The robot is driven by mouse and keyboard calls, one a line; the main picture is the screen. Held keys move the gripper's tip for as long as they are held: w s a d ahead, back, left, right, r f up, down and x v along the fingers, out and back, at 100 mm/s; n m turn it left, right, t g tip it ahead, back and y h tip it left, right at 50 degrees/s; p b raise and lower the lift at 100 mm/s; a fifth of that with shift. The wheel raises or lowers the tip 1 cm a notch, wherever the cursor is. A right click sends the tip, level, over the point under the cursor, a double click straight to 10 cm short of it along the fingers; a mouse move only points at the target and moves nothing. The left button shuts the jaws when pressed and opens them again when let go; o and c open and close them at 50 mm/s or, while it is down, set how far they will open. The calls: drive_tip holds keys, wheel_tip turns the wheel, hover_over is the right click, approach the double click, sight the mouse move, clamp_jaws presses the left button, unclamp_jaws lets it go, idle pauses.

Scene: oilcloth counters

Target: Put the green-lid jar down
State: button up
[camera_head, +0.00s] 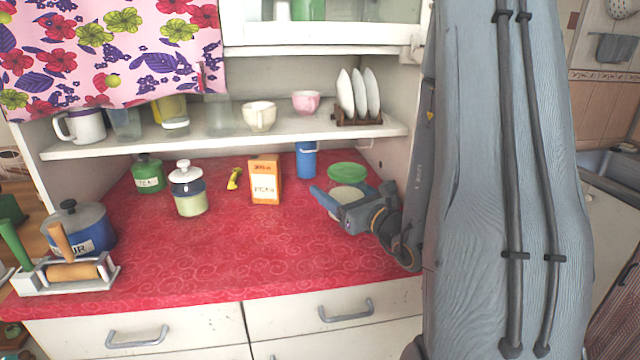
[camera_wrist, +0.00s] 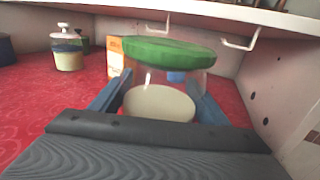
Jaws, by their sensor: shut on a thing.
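The green-lid jar (camera_head: 347,172) is at the right of the red counter, partly hidden behind my gripper (camera_head: 327,198) in the head view. In the wrist view the jar (camera_wrist: 165,55) stands upright between the blue fingers of my gripper (camera_wrist: 160,95), which are shut on it. Its lid is green, its sides are clear and it has pale contents. The jar's base is hidden by the gripper in the wrist view, so I cannot tell whether it touches the red counter (camera_head: 240,250).
A white-lidded jar (camera_head: 188,190) and green tin (camera_head: 147,176) are farther left. The shelf (camera_head: 230,140) overhangs the back. The counter's front middle is clear.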

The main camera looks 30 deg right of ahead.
drive_tip(key=w+d+p, duration=0.1)
drive_tip(key=w, duration=0.3)
drive_tip(key=w+d+p, duration=0.1)
drive_tip(key=w, duration=0.4)
drive_tip(key=w+d+p, duration=0.1)
drive_tip(key=w+d, duration=0.1)
drive_tip(key=w, duration=0.3)
drive_tip(key=shift+r+p, duration=0.1)
drive_tip(key=shift+p, duration=0.2)
drive_tip(key=shift+w+f, duration=0.25)
drive_tip(key=shift+f+p, duration=0.75)
drive_tip(key=shift+f, duration=0.8)
drive_tip(key=shift+f, duration=0.15)
drive_tip(key=o, duration=1.6)
drive_tip(key=shift+c, duration=0.2)
